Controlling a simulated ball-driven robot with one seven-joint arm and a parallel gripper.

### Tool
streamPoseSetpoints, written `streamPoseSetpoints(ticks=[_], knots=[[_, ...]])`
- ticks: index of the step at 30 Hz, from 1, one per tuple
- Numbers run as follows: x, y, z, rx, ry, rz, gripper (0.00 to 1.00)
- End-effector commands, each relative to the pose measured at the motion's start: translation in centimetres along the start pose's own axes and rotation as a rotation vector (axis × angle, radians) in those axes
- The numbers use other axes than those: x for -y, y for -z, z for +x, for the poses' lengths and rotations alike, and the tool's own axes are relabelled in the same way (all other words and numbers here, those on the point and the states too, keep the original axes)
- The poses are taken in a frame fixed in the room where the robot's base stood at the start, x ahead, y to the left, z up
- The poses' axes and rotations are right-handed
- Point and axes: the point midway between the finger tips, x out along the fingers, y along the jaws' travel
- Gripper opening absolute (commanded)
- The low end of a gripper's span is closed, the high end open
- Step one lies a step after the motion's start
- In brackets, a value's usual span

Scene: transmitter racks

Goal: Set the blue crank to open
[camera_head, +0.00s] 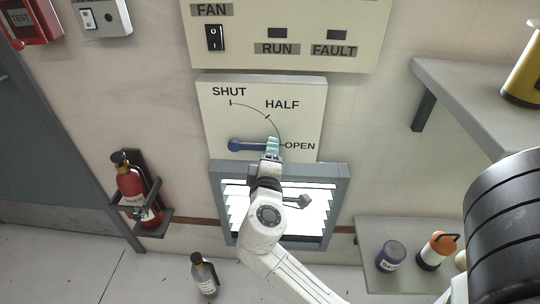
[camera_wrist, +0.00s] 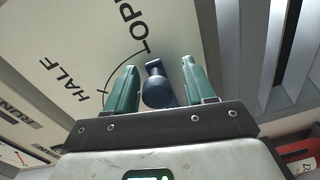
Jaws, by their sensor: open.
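The blue crank (camera_head: 247,146) is on a white panel (camera_head: 215,120) marked SHUT, HALF and OPEN along an arc. Its round left end lies below SHUT, and its arm points right, level with the OPEN mark. My gripper (camera_head: 272,143) is at the crank's right end and hides that end in the head view. In the wrist view, my gripper's teal fingers (camera_wrist: 158,82) stand apart on either side of the crank's dark blue handle (camera_wrist: 157,92). Gaps show between handle and fingers, so it is not clamped.
A louvred vent (camera_head: 223,200) sits just below the panel, behind my arm. A fan switch panel (camera_head: 290,20) is above. A fire extinguisher (camera_head: 133,185) hangs at left. Shelves (camera_head: 450,85) jut out at right. A bottle (camera_head: 203,273) stands at the bottom.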

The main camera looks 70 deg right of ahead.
Motion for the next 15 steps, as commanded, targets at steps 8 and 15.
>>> streamPoseSetpoints(ticks=[8, 15], knots=[[-0.1, 0.1, -2.3, -0.003, 0.0, -0.003, 0.54], [0.0, 0.1, -7.0, -0.004, 0.001, -0.002, 0.54]])
